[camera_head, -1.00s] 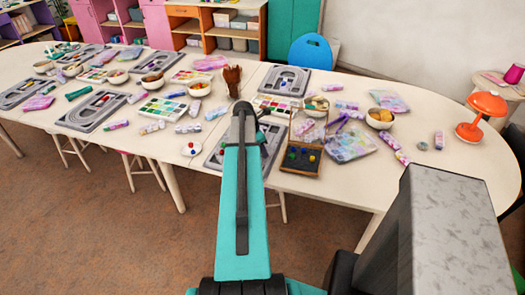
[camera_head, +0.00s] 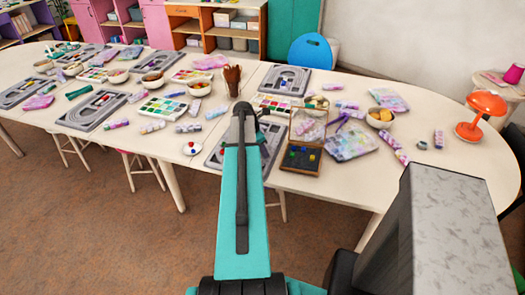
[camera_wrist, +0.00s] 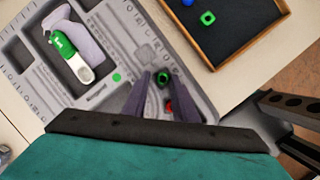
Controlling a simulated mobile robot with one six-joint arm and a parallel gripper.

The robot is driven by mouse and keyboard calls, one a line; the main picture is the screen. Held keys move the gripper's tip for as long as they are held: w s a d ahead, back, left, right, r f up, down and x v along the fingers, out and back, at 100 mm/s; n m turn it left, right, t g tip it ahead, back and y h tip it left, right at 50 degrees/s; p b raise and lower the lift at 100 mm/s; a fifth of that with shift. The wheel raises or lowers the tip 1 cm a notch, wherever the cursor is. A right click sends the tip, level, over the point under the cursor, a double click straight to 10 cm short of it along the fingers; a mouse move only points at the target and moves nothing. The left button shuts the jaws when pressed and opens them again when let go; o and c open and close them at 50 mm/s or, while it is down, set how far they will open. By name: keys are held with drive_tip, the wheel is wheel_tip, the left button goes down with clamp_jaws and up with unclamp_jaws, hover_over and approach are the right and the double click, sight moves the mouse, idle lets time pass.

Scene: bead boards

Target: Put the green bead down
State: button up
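A dark green bead (camera_wrist: 164,77) sits low between the tips of my gripper (camera_wrist: 162,80) in the wrist view, over the grey bead board (camera_wrist: 105,25). Narrow gaps show between the bead and both purple-grey fingers, so the fingers look parted around it. Whether it rests fully on the board cannot be told. A red bead (camera_wrist: 169,104) lies close behind it, between the fingers. Another green bead (camera_wrist: 208,17) lies in the dark wooden tray (camera_wrist: 240,42). In the head view my arm hides the gripper and much of the board (camera_head: 270,138).
A blue bead (camera_wrist: 187,2) lies in the same tray. A green and white object (camera_wrist: 72,54) lies in a hollow of the board. In the head view, the wooden tray (camera_head: 316,172) stands right of my arm. Bowls and paint sets crowd the table.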

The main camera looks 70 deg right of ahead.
drive_tip(key=shift+s+a+f, duration=0.25)
drive_tip(key=shift+a+f, duration=0.1)
drive_tip(key=shift+f, duration=0.1)
drive_tip(key=shift+w+r, duration=0.2)
drive_tip(key=shift+r, duration=0.65)
drive_tip(key=b+v, duration=0.1)
drive_tip(key=v, duration=1)
drive_tip(key=shift+d+r+b, duration=0.25)
drive_tip(key=shift+r+b, duration=0.05)
drive_tip(key=shift+r, duration=0.05)
drive_tip(key=shift+w, duration=0.1)
